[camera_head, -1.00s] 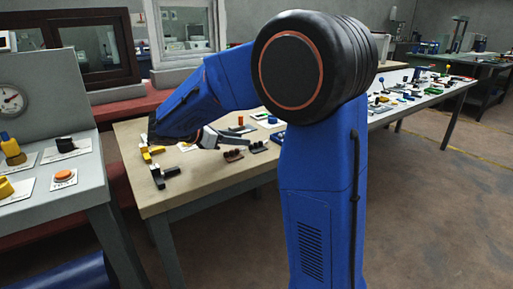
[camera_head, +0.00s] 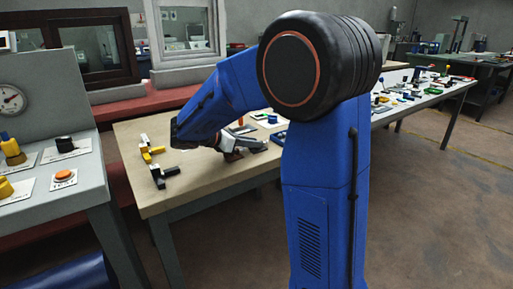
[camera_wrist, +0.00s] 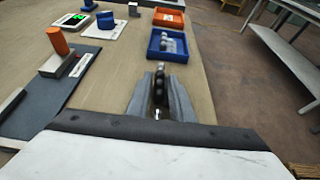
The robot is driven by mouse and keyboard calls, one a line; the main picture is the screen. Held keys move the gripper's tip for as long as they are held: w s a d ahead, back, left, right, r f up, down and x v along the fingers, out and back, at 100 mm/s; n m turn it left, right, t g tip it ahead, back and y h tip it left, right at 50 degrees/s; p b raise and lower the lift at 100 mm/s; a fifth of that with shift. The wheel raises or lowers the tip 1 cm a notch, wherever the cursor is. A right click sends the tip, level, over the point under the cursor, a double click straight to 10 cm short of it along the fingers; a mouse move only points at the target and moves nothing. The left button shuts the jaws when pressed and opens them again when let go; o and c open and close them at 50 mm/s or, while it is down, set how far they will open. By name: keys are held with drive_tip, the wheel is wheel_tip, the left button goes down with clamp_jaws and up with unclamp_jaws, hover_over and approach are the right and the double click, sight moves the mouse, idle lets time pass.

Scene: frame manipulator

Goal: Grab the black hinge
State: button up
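My gripper (camera_wrist: 160,100) points down over the wooden table, with its two grey fingers apart. A dark hinge with a row of rounded knuckles (camera_wrist: 159,88) shows between the fingers in the wrist view. I cannot tell whether the fingers touch it. In the head view my gripper (camera_head: 232,148) is low over the table, by a reddish-brown hinge (camera_head: 233,156) and a dark hinge (camera_head: 254,150), both partly hidden by it.
A blue tray (camera_wrist: 153,56) with grey parts and an orange tray (camera_wrist: 155,18) lie beyond my gripper. Black and yellow parts (camera_head: 158,173) lie at the table's left. Bare wood surrounds the fingers.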

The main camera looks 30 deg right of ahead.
clamp_jaws()
drive_tip(key=shift+r, duration=0.1)
